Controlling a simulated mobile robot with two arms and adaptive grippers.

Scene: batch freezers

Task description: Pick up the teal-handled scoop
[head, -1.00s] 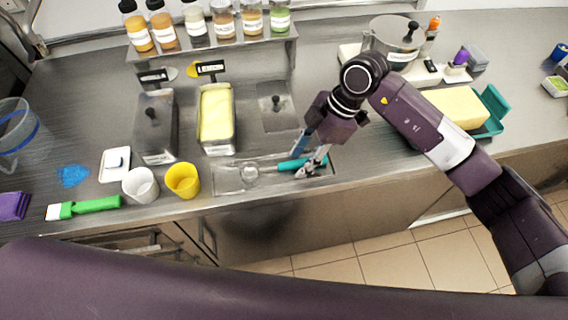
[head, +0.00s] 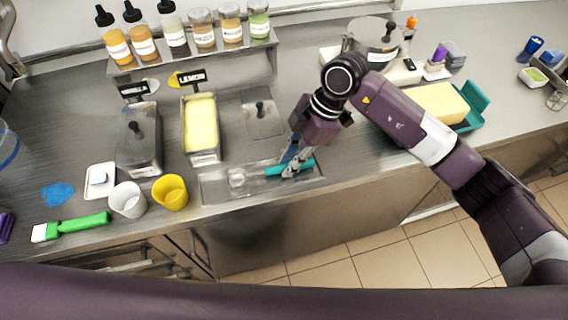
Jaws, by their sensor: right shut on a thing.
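The teal-handled scoop (head: 272,171) lies in or just above the shallow steel tray (head: 214,191) sunk in the counter near its front edge. Its round metal head points left and its teal handle points right. My right gripper (head: 291,170) comes down from above and is shut on the teal handle. Its fingers hide part of the handle. I cannot tell whether the scoop is clear of the tray bottom. My left gripper is not in view.
A yellow cup (head: 171,193) and a white cup (head: 127,199) stand left of the tray. A lemon tub (head: 201,128) and a lidded vanilla tub (head: 139,140) are behind. A teal box with a yellow block (head: 438,104) is at right.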

